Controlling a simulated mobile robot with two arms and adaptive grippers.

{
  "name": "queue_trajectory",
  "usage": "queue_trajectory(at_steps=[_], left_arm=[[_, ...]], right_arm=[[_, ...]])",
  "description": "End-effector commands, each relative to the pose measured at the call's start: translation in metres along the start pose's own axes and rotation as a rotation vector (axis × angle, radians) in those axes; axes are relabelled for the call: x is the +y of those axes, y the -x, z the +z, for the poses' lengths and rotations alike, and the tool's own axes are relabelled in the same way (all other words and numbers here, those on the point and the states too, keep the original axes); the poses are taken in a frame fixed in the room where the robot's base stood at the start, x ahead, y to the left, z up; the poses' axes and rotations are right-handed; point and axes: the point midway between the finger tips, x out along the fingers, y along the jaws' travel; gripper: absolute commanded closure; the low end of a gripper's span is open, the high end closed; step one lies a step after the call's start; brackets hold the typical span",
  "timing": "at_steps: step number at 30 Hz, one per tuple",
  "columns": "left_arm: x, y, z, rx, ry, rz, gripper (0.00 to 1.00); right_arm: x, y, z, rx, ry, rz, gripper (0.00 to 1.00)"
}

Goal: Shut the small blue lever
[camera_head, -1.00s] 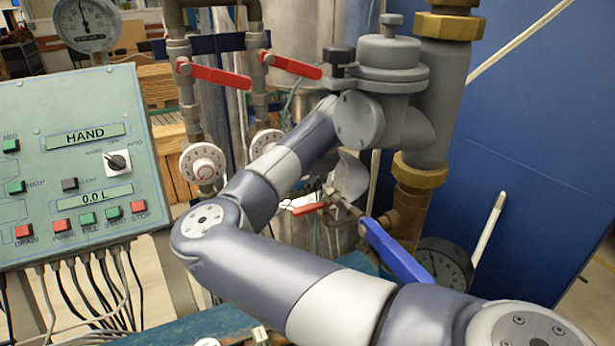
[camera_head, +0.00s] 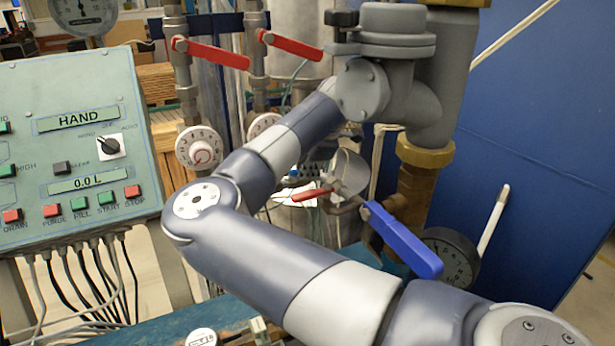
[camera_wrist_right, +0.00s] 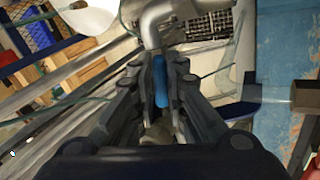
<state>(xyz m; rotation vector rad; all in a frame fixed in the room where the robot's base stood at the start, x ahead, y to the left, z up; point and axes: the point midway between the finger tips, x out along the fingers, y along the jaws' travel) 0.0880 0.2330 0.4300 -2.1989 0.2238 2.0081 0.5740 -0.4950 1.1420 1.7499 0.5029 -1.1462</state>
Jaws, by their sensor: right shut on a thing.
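In the right wrist view, the small blue lever (camera_wrist_right: 161,84) stands between the two dark fingers of my right gripper (camera_wrist_right: 157,72). The fingers are shut on it, and a silver pipe bend shows just beyond. In the head view my right arm reaches up and back across the middle, and I cannot make out its fingers or the small blue lever clearly. A larger blue lever (camera_head: 402,240) slants down to the right, in front of the brass and brown pipe. My left gripper is not in view.
The grey control panel (camera_head: 75,180) stands at left. Two red levers (camera_head: 212,53) (camera_head: 292,45) sit on the upright pipes. A smaller red lever (camera_head: 311,195) is beside my arm. The grey meter body (camera_head: 395,75) and a round gauge (camera_head: 450,257) stand at right.

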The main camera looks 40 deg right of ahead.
Motion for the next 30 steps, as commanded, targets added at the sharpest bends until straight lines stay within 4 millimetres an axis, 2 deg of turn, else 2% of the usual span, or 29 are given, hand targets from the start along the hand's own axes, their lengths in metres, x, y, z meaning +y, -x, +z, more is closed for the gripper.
queue_trajectory(at_steps=[1, 3, 12, 21, 30], left_arm=[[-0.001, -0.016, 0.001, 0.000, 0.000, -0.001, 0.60], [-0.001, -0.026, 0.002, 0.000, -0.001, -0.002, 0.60], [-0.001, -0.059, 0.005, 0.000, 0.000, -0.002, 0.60], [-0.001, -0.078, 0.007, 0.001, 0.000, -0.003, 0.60], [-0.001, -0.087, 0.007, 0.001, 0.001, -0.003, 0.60]], right_arm=[[-0.003, -0.006, 0.001, 0.002, -0.043, 0.004, 1.00], [-0.004, -0.006, 0.001, 0.002, -0.108, 0.004, 1.00], [-0.006, -0.004, -0.001, 0.001, -0.392, 0.002, 1.00], [-0.009, -0.003, -0.002, 0.000, -0.677, 0.000, 1.00], [-0.010, -0.001, -0.005, -0.001, -0.958, 0.000, 1.00]])
